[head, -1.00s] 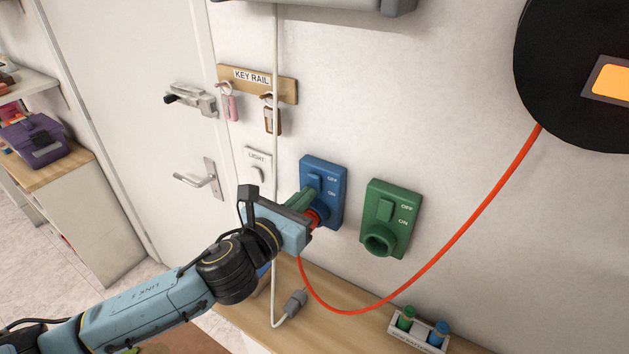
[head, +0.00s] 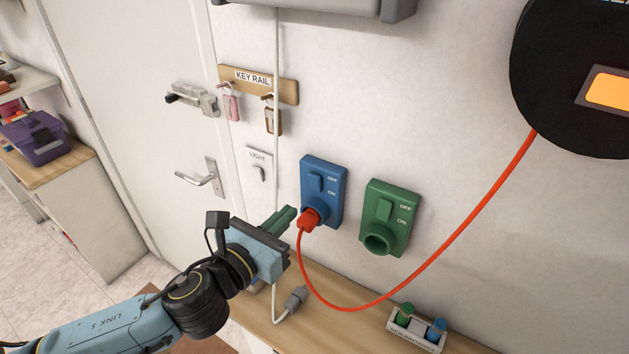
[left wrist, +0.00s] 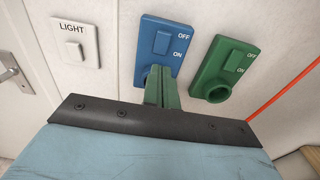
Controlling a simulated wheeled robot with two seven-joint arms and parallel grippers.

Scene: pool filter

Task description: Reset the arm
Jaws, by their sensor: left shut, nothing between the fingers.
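My left gripper (head: 283,221) is shut and empty, its green fingers together, in front of the wall and left of the blue socket box (head: 322,190). In the left wrist view the fingers (left wrist: 162,88) overlap the lower part of the blue box (left wrist: 160,50). A red plug (head: 310,219) with a red cord sits at the blue box's lower socket, apart from the fingers. In the wrist view the plug is hidden. The green socket box (head: 389,215), to the right, has an empty round socket. My right gripper is not in view.
A wooden shelf (head: 340,322) below holds a grey plug (head: 295,298) and a small rack (head: 416,332) with a green and a blue item. The red cord (head: 470,228) runs to a black round reel (head: 550,80). A light switch (head: 259,169) and door (head: 130,120) are left.

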